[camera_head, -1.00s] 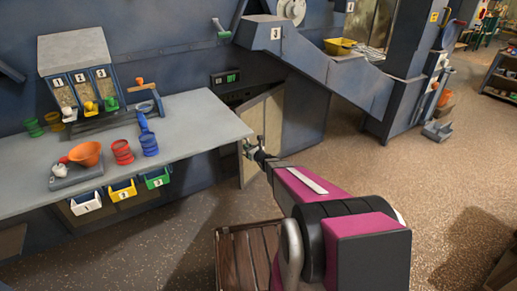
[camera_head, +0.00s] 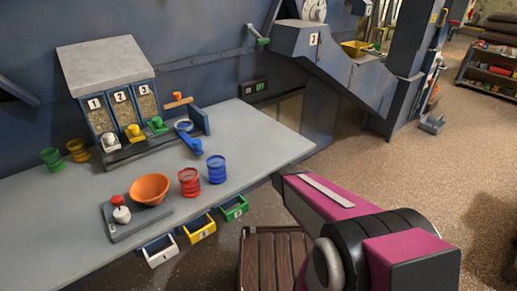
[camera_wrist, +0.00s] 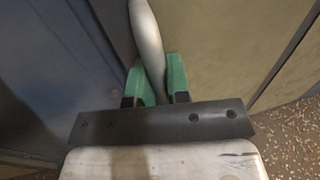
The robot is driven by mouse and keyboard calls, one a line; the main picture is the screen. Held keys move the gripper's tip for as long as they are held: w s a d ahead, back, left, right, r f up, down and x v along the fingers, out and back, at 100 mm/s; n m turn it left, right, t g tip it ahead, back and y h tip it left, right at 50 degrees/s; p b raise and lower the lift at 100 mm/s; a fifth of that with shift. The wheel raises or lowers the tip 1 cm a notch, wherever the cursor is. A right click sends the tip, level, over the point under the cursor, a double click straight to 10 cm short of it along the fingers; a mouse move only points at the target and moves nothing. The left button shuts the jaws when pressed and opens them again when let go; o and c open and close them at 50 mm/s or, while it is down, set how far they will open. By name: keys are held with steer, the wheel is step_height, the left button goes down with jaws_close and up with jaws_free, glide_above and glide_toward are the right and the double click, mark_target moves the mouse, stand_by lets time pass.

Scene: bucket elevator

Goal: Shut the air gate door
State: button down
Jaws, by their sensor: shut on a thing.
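My gripper (camera_wrist: 158,85) has green fingers and is shut on a smooth grey handle (camera_wrist: 146,35) in the wrist view. The handle runs upward from between the fingers, in front of beige panels of the air gate door (camera_wrist: 215,45). In the head view, a beige strip of what looks like the door (camera_head: 291,110) shows beyond the bench's right corner. The bench hides the lower door, and my gripper cannot be made out there. I cannot tell how far the door stands open.
A grey bench (camera_head: 95,225) fills the left, with an orange bowl (camera_head: 149,189), red cup (camera_head: 189,182) and blue cup (camera_head: 216,169). Its right corner is close to my arm. A wooden slatted platform (camera_head: 272,262) stands below. Floor is open at right.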

steer(key=shift+w+a, duration=0.3)
steer(key=c, duration=1.1)
jaws_free()
steer(key=shift+a, duration=0.1)
steer(key=shift+s, duration=0.1)
steer(key=v, duration=1)
steer(key=shift+s+d, duration=0.25)
